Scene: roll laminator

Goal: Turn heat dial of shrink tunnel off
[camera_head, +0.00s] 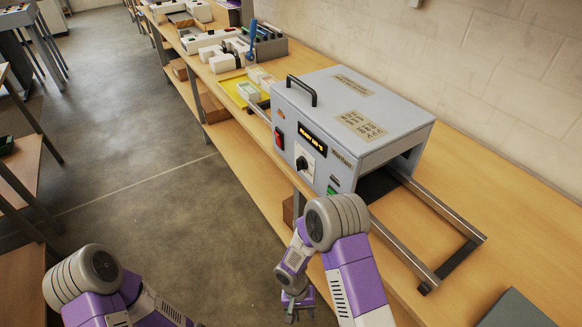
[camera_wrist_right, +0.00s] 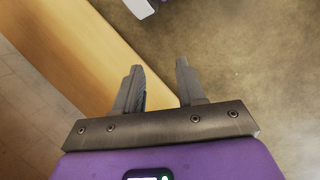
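The shrink tunnel (camera_head: 345,118) is a grey box with a black top handle, standing on the wooden bench in the head view. Its front face carries the heat dial (camera_head: 302,163), a black knob on a white plate, below a lit amber display (camera_head: 313,142). My right gripper (camera_head: 292,312) is low in front of the bench, below and apart from the dial. In the right wrist view the right gripper (camera_wrist_right: 162,85) is open, with nothing between its fingers. My left arm comes in at the lower left; its gripper is out of view.
A red switch (camera_head: 279,138) and a green button (camera_head: 331,190) flank the dial. Metal rails (camera_head: 440,215) extend from the tunnel's right side. A yellow mat (camera_head: 236,92) and other devices stand farther along the bench (camera_head: 520,240). The floor in front is clear.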

